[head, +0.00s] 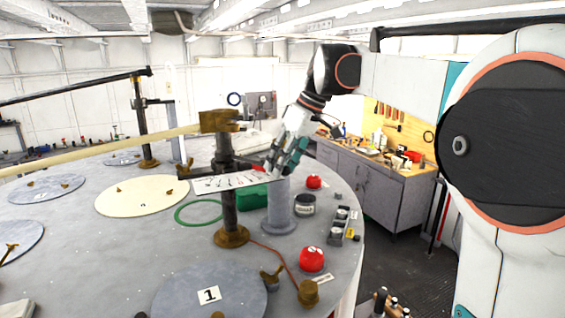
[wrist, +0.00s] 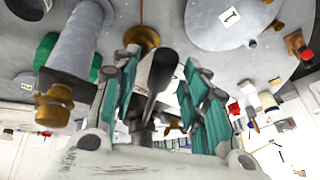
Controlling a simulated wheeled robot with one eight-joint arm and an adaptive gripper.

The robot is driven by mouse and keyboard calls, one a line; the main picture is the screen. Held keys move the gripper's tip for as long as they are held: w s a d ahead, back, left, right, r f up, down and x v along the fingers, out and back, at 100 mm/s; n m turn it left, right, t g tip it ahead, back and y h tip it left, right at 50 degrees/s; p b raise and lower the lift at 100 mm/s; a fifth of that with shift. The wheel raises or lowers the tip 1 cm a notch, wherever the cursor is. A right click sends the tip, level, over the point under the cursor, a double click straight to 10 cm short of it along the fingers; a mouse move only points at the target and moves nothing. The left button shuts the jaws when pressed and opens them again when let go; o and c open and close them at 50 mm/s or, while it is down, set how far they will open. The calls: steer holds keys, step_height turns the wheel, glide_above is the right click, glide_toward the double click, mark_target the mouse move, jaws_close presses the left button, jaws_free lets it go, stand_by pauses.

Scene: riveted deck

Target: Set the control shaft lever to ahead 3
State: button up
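The control shaft is a dark upright post (head: 227,190) on a round brass foot, standing on the grey round deck. A white marked plate (head: 228,183) sits beside it; its markings are too small to read. A dark lever (wrist: 157,85) reaches from the post toward my gripper (head: 280,163). In the wrist view, my gripper (wrist: 165,78) has its teal-padded fingers apart on either side of the lever's dark handle. The handle is nearer the left finger, and a gap shows to the right finger. The lever's end is mostly hidden by the fingers in the head view.
A grey pedestal (head: 279,208) stands close under my gripper, beside a green box (head: 252,197). A long pale bar (head: 100,150) extends left from the post's brass head. Red knobs (head: 312,259) and a small switch block (head: 338,228) sit near the deck's right edge.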

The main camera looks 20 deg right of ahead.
steer(key=v, duration=1.2)
steer(key=shift+a, duration=0.1)
